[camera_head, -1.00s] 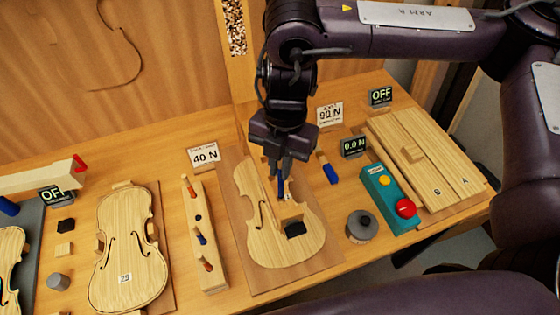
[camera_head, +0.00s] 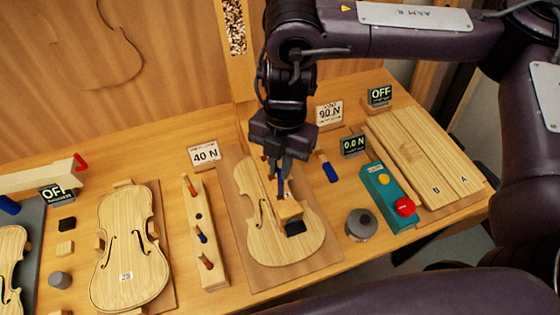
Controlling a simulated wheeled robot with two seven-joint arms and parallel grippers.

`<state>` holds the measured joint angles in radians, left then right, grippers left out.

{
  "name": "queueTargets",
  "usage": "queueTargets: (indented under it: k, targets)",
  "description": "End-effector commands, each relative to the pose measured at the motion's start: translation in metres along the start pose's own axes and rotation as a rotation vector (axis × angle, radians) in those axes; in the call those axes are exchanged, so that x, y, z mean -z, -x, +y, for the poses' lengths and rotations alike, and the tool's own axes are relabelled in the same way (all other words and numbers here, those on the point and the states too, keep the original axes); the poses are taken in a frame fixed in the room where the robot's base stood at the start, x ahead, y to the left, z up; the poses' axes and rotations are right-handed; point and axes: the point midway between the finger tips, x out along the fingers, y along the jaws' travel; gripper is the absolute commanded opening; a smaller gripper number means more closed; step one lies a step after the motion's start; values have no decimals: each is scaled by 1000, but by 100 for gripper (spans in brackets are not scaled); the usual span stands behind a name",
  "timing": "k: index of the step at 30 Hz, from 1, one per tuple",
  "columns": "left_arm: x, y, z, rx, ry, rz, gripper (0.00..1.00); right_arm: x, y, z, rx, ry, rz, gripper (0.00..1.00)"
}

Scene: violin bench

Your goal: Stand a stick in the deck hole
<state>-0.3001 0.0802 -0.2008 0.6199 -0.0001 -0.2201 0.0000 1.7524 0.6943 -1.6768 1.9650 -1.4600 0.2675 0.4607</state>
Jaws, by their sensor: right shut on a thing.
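My right gripper (camera_head: 281,190) reaches down over the right violin plate (camera_head: 262,228). A pale holed rail (camera_head: 209,255) left of the plate holds coloured sticks: an orange one (camera_head: 190,187) at the back, a blue one (camera_head: 203,237), and a red one (camera_head: 208,264) at the front. A dark hole (camera_head: 198,216) shows between them. My left gripper is out of view.
A teal button box (camera_head: 385,193), a grey round weight (camera_head: 361,224) and a blue-ended piece (camera_head: 329,169) stand right of the plate. Grooved boards (camera_head: 455,196) lie at the far right. Another violin plate (camera_head: 129,255) and small blocks lie left.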

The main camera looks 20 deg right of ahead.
Motion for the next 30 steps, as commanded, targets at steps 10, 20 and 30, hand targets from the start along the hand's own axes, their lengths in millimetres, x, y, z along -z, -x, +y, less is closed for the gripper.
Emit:
queueTargets:
  k: [10, 20, 30]
  targets:
    - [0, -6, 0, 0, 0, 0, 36, -1, -9, 0, 0, 0, 0, 0]
    - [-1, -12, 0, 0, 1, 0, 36, -3, -17, 0, -1, 0, -1, 0]
    - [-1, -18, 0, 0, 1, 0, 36, -4, -25, 0, 0, -1, 0, 0]
